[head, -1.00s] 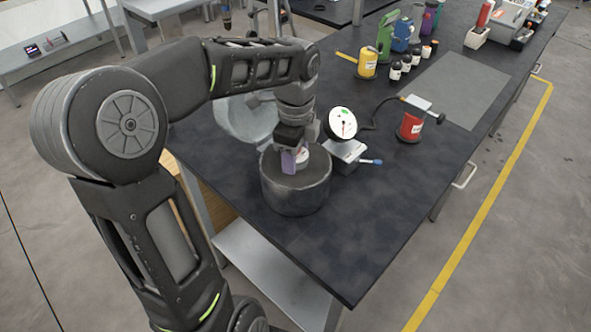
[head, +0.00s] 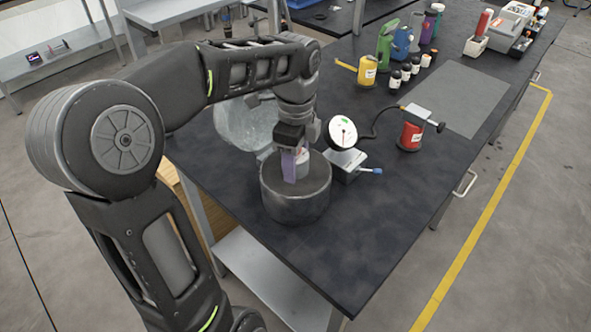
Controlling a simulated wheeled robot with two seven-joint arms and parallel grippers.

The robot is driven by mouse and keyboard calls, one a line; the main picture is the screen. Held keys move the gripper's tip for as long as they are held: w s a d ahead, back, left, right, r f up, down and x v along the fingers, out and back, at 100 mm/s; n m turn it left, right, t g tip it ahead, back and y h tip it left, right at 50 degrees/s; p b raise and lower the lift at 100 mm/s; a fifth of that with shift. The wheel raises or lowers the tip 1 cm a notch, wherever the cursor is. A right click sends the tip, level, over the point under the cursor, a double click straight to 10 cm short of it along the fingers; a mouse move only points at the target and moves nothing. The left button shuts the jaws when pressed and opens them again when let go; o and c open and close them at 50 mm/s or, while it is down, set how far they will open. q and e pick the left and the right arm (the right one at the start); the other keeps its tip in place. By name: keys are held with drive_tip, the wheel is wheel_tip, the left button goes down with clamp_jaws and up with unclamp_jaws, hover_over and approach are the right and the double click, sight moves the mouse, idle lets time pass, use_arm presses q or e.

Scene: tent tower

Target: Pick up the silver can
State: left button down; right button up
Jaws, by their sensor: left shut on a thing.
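My left gripper (head: 294,167) points straight down over a dark grey round drum (head: 295,203) near the left edge of the black bench. Its purple finger stands in front of a small silver can (head: 303,166). The gripper is shut on the can, and the finger hides part of it. The can is at the top of the drum; I cannot tell whether it touches the drum's surface. My right gripper is not in view.
A dial gauge on a grey block (head: 347,164) stands close right of the drum. A pale round dish (head: 245,122) is behind. A red cylinder (head: 409,135), yellow can (head: 367,71) and several small bottles stand farther back. The front bench (head: 350,250) is clear.

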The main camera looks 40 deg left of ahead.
use_arm(q)
wheel_tip(320, 180, up, 5)
drive_tip(key=shift+r, duration=0.2)
drive_tip(key=shift+r+p, duration=0.75)
drive_tip(key=shift+r, duration=0.05)
drive_tip(key=shift+r+p, duration=0.4)
drive_tip(key=shift+r, duration=0.05)
drive_tip(key=shift+f, duration=0.1)
